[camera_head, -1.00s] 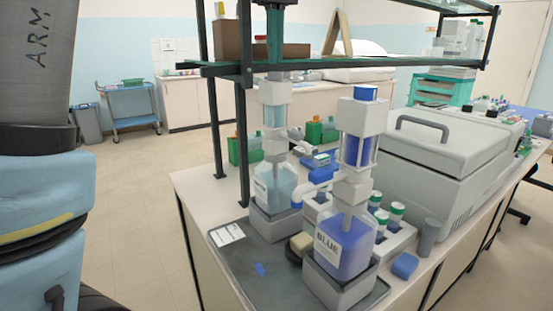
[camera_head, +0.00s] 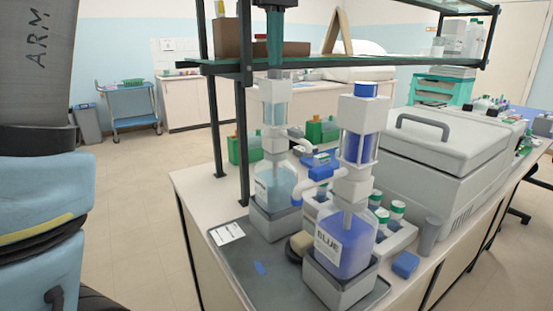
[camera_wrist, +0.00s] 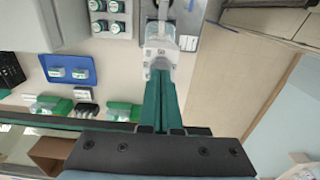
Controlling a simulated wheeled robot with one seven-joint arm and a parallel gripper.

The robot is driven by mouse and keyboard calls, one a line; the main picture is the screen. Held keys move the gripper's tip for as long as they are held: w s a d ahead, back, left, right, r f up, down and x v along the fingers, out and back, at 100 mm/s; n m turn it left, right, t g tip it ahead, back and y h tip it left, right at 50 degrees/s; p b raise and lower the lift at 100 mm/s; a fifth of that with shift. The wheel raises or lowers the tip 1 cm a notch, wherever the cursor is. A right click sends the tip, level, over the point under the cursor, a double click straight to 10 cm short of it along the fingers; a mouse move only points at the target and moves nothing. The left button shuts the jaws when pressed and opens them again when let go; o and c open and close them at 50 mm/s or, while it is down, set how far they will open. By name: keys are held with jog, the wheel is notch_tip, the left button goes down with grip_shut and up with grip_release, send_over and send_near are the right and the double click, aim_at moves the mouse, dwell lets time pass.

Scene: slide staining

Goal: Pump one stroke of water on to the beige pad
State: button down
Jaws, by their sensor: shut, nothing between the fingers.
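The beige pad (camera_head: 301,242) sits on a dark round base on the grey tray, partly hidden behind the blue pump bottle (camera_head: 343,245). The pump bottle of pale, clear liquid (camera_head: 274,185) stands behind and left of it on a grey block, with a small label that I cannot read. My gripper (camera_head: 276,62) has teal fingers, shut and empty, pointing down over the top of the pale pump. In the wrist view my gripper (camera_wrist: 161,75) reaches to the pale pump's white head (camera_wrist: 160,52). I cannot tell whether they touch. The pad is not visible there.
A shelf frame (camera_head: 243,75) with a glass shelf stands close around my gripper. A rack of green-capped jars (camera_head: 398,210) and a grey lidded machine (camera_head: 440,150) stand to the right. A blue tray (camera_wrist: 68,69) lies beside the pale pump in the wrist view.

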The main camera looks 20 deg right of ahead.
jog(key=shift+f+b, duration=0.45)
jog(key=shift+f, duration=0.6)
dwell(0.5)
jog(key=shift+r+p, duration=1.4)
jog(key=shift+p, duration=0.15)
notch_tip(320, 180, up, 5)
jog(key=p, duration=0.5)
jog(key=shift+r, duration=0.1)
